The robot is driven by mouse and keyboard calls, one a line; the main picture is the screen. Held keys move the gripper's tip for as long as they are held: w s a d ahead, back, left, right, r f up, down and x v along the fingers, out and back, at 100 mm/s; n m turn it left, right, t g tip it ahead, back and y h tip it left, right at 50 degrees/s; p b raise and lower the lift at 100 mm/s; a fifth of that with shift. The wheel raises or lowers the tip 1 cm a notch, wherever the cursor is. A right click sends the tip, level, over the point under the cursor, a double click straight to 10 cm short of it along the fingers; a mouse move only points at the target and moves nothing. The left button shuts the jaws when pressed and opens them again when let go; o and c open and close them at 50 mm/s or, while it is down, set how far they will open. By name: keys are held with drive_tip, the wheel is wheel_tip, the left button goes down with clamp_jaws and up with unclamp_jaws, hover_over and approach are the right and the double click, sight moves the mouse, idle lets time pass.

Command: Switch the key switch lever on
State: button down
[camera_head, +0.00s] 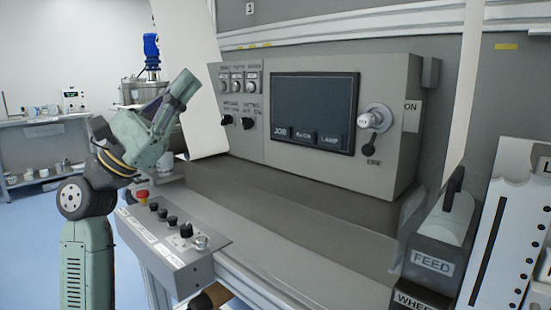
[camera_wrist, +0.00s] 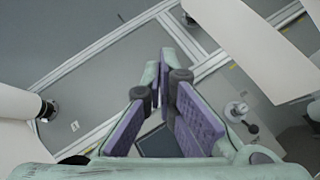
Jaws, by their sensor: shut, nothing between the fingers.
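The key switch (camera_head: 375,120) is a round silver part with a dark lever (camera_head: 369,146) on the right of the grey control box front. The lever points down toward a small dark label, and an "ON" label (camera_head: 411,107) is to the switch's upper right. The wrist view shows the switch (camera_wrist: 236,111) right of the fingers, with its dark lever (camera_wrist: 253,128) beside it. My gripper (camera_head: 184,86) is raised left of the box, well apart from the switch. Its purple-padded fingers (camera_wrist: 166,72) are shut and empty.
The box (camera_head: 393,85) also carries a dark screen (camera_head: 313,103) and several small knobs. A button panel (camera_head: 180,240) with a red button stands in front of my arm. The "FEED" block (camera_head: 437,235) is at lower right. The ledge (camera_head: 280,195) before the box is clear.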

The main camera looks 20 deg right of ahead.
drive_tip(key=w+d+f+m+y, duration=0.3)
drive_tip(key=d+f+y, duration=0.1)
drive_tip(key=d+f, duration=0.4)
drive_tip(key=w+d+f+m+y+b, duration=0.1)
drive_tip(key=w+d+f+m+y, duration=0.2)
drive_tip(key=d+f, duration=0.5)
drive_tip(key=d+m+y, duration=0.1)
drive_tip(key=d, duration=0.4)
drive_tip(key=shift+d+m+g, duration=0.25)
drive_tip(key=shift+m+g, duration=0.05)
drive_tip(key=shift+g, duration=0.1)
drive_tip(key=p, duration=0.3)
approach(372, 131)
drive_tip(key=w+d+f, duration=0.1)
drive_tip(key=w+f, duration=0.2)
drive_tip(key=w, duration=0.1)
drive_tip(key=s+d, duration=0.1)
drive_tip(key=s+d+p, duration=0.1)
drive_tip(key=s+d, duration=0.1)
drive_tip(key=shift+s, duration=0.25)
